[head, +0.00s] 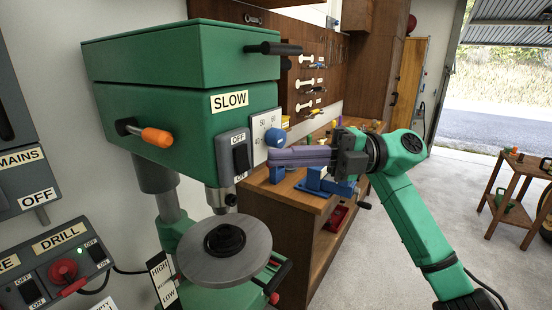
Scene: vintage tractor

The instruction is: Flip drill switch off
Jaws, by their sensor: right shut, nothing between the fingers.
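The green drill press (180,95) stands at left centre in the head view, with a SLOW label on its head. Its black rocker switch (241,158) sits on a grey plate marked OFF above and ON below. I cannot clearly tell which way the rocker is tipped. A wall panel labelled DRILL (62,236) at lower left has its own small switch (96,253) and a red knob. My right gripper (271,157) is shut and empty, its fingers pointing left, to the right of the rocker plate. I cannot tell the exact gap. My left gripper is out of view.
An orange-handled lever (156,137) and a black handle (275,48) stick out from the drill head. The round drill table (190,262) is below. A wooden workbench (285,215) with a blue vise (318,183) stands behind my gripper.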

